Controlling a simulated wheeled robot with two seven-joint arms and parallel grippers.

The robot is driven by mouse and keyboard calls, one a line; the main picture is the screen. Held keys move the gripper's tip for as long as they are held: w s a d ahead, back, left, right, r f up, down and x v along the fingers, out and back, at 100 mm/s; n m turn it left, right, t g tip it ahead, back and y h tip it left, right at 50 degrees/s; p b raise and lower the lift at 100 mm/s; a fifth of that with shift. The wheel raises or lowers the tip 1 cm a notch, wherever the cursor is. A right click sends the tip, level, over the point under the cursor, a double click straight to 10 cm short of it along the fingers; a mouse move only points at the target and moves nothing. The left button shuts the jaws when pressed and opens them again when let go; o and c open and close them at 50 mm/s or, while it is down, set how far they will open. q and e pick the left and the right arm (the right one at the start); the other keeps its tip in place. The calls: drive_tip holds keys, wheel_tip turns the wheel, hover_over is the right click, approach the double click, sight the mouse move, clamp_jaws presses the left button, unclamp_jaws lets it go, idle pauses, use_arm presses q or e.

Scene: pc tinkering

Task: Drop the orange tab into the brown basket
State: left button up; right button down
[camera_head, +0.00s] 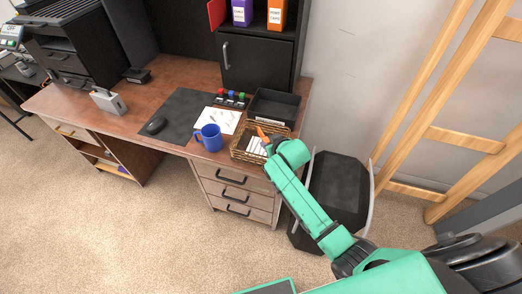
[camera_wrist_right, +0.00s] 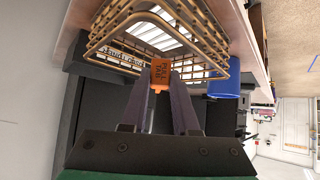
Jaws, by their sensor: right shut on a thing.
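The orange tab (camera_wrist_right: 160,72), with dark lettering on it, is held between the fingertips of my right gripper (camera_wrist_right: 161,88). In the head view the tab (camera_head: 262,133) shows as a small orange piece over the basket. In the right wrist view the basket's rim (camera_wrist_right: 222,50) is just beyond the fingertips. Whether the tab is inside the rim or above it I cannot tell. My left gripper is not in view.
A blue mug (camera_head: 209,138) stands just left of the basket. A black tray (camera_head: 274,107) is behind it. A white paper (camera_head: 218,120) and a dark mat (camera_head: 182,118) lie farther left. A black bin (camera_head: 338,190) stands right of the desk.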

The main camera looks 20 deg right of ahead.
drive_tip(key=shift+w+f+b, duration=0.15)
drive_tip(key=shift+f+b, duration=0.15)
drive_tip(key=shift+f, duration=0.5)
drive_tip(key=shift+r, duration=0.2)
drive_tip(key=c, duration=0.6)
unclamp_jaws()
drive_tip(key=v, duration=1.4)
drive_tip(key=shift+s+r+p, duration=0.2)
drive_tip(key=shift+s+p, duration=0.1)
drive_tip(key=shift+d, duration=0.1)
